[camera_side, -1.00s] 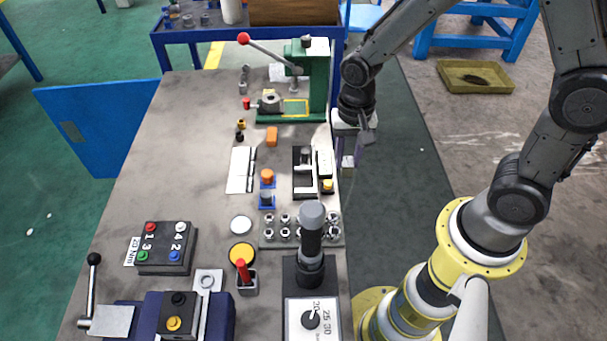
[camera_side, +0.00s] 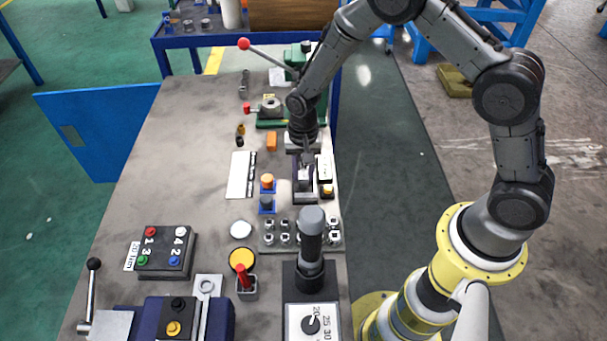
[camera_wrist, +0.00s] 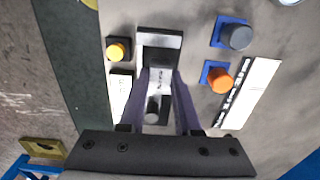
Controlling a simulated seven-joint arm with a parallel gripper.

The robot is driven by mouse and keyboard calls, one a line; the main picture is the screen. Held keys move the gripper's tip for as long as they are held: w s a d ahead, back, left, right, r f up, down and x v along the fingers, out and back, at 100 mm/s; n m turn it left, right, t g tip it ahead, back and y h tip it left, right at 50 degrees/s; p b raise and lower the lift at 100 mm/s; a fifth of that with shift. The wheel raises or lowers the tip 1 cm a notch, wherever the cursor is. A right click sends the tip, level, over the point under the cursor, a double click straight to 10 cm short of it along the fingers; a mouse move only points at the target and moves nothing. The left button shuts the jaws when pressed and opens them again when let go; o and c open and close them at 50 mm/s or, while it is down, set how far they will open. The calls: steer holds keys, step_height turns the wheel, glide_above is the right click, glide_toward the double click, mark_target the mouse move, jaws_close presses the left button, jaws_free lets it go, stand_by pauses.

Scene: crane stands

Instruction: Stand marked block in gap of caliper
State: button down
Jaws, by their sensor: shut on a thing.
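The caliper (camera_side: 304,197) is a dark base with pale metal jaws on the right part of the bench. It also shows in the wrist view (camera_wrist: 160,38), with a grey round knob at its other end. My gripper (camera_side: 305,172) is above the caliper, pointing down. In the wrist view its two purple fingers (camera_wrist: 162,88) are shut on the marked block (camera_wrist: 161,77), a pale block with dark marks. The block is over or within the caliper's gap; I cannot tell whether it touches the base. The fingers hide part of the caliper.
A white label plate (camera_side: 325,166) and a yellow button (camera_side: 327,190) stand close to the right of the caliper. Orange (camera_side: 267,180) and grey (camera_side: 266,203) knobs on blue bases are to its left. A green press (camera_side: 270,118) stands behind. A socket tray (camera_side: 285,240) lies in front.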

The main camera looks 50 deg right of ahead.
steer(key=shift+f, duration=0.7)
steer(key=c, duration=0.6)
jaws_free()
steer(key=shift+f, duration=0.15)
